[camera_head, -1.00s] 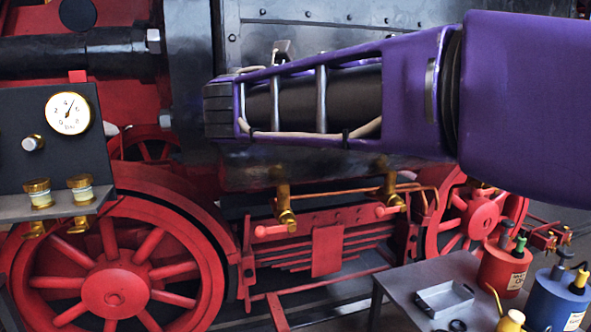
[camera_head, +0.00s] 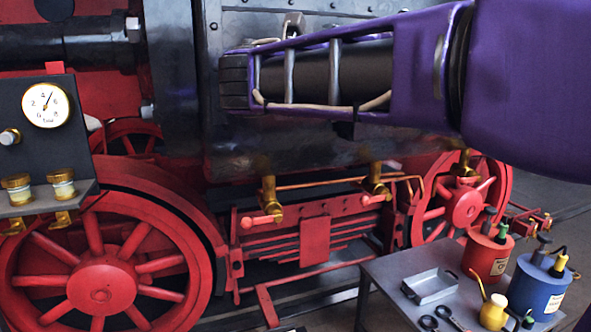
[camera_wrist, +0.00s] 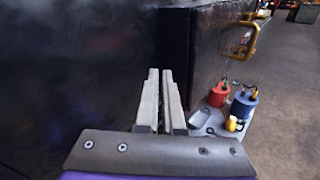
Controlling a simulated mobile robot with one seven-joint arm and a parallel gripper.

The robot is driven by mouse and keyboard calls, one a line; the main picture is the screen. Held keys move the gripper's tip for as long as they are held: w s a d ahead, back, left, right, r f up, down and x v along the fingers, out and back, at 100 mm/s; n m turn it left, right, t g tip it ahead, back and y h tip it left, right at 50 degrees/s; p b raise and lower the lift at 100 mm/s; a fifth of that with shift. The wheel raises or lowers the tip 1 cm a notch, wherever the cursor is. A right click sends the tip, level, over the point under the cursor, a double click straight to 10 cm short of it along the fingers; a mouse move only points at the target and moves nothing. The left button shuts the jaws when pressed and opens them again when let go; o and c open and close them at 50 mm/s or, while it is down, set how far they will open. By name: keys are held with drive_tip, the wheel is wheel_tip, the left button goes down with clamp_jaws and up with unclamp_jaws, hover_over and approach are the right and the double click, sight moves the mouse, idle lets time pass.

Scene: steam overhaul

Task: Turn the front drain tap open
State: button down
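Two brass drain taps with red lever handles hang low on the locomotive's side, the left tap (camera_head: 268,198) and the right tap (camera_head: 377,182). Both levers point left, roughly level. The frames do not tell which tap is the front one. My gripper (camera_head: 230,81) is above and a little left of the left tap, in front of the dark boiler side, touching neither tap. In the wrist view my gripper (camera_wrist: 160,72) has its two pale fingers close together with a thin dark line between them and nothing visibly held. Neither tap is clearly seen in the wrist view.
A grey table (camera_head: 385,280) at the lower right bears a metal tray (camera_head: 430,287), a red can (camera_head: 486,257), a blue can (camera_head: 540,288) and a yellow oil can (camera_head: 493,312). A gauge panel (camera_head: 70,110) stands at left. Large red wheels (camera_head: 101,285) lie below it.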

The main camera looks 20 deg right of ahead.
sight(243, 226)
drive_tip(key=w+a+f+n, duration=0.3)
drive_tip(key=w+a+f, duration=0.1)
drive_tip(key=f, duration=0.6)
drive_tip(key=w+a+f+n+h, duration=0.1)
drive_tip(key=w+a+f+n, duration=0.2)
drive_tip(key=f, duration=0.8)
drive_tip(key=w+a+f+n, duration=0.4)
drive_tip(key=w+a+f, duration=0.1)
drive_tip(key=f, duration=0.6)
drive_tip(key=shift+w+a+f+h, duration=0.2)
drive_tip(key=shift+w+f+h, duration=0.05)
drive_tip(key=shift+h, duration=0.05)
drive_tip(key=shift+s+d+r, duration=0.55)
drive_tip(key=shift+s+d, duration=0.1)
drive_tip(key=shift+s, duration=0.1)
drive_tip(key=shift+w+a+f, duration=0.2)
drive_tip(key=shift+w+a, duration=0.35)
drive_tip(key=shift+w, duration=0.2)
drive_tip(key=shift+w+a+f, duration=0.2)
drive_tip(key=shift+a+f, duration=0.05)
drive_tip(key=shift+a, duration=0.2)
drive_tip(key=shift+s+d+r, duration=0.1)
drive_tip(key=shift+s+d, duration=0.05)
drive_tip(key=shift+d, duration=0.05)
drive_tip(key=c, duration=1.6)
unclamp_jaws()
drive_tip(key=c, duration=0.5)
unclamp_jaws()
drive_tip(key=shift+c, duration=0.2)
